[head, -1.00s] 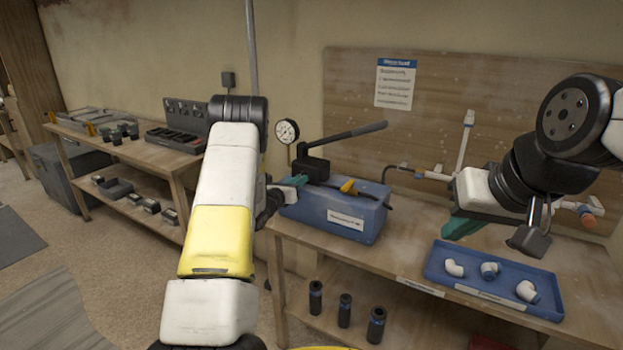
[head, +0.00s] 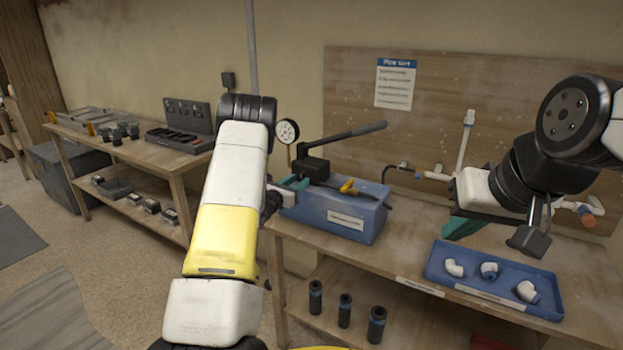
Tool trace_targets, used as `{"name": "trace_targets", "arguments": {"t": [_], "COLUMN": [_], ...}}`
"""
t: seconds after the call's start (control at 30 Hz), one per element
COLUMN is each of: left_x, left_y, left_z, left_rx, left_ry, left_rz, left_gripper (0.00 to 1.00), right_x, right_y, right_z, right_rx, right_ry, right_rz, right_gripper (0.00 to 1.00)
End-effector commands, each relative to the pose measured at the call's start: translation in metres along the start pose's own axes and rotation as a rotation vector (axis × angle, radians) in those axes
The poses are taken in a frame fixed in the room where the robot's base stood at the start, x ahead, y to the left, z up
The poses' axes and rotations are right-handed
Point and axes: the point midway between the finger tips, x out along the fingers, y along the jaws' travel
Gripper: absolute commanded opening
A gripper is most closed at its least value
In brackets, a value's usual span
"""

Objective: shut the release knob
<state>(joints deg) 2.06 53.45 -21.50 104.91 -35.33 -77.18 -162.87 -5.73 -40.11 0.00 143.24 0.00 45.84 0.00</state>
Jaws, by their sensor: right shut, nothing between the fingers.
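The blue pump box (head: 328,212) with a black lever handle stands on the right-hand bench. A small yellow piece (head: 348,186) on its top looks like the release knob, but its setting is too small to read. My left gripper (head: 298,184), with teal fingers, is at the left end of the pump top, to the left of the yellow piece and apart from it. My own forearm hides part of its body, and its finger gap is unclear. My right gripper (head: 463,229) is shut and empty above the bench, right of the pump.
A blue tray (head: 435,275) with white pipe elbows lies at the bench's front right. A round gauge (head: 286,131) stands behind the pump. A white pipe (head: 466,140) rises near the backboard. Black cylinders (head: 345,310) stand on the lower shelf.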

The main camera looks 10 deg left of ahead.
Motion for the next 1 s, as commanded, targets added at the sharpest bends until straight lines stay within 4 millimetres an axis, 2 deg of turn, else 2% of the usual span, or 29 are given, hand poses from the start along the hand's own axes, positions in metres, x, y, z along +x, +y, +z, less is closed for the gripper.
{"name": "trace_targets", "arguments": {"t": [0.8, 1.0], "left_x": [-0.099, -0.109], "left_y": [0.001, 0.0], "left_z": [0.0, 0.0], "left_rx": [0.0, -0.001], "left_ry": [0.0, -0.001], "left_rz": [0.003, 0.0], "left_gripper": [0.36, 0.36], "right_x": [0.0, 0.0], "right_y": [0.0, 0.0], "right_z": [0.0, 0.0], "right_rx": [0.0, 0.0], "right_ry": [0.0, 0.0], "right_rz": [0.0, 0.0], "right_gripper": [0.0, 0.0]}}
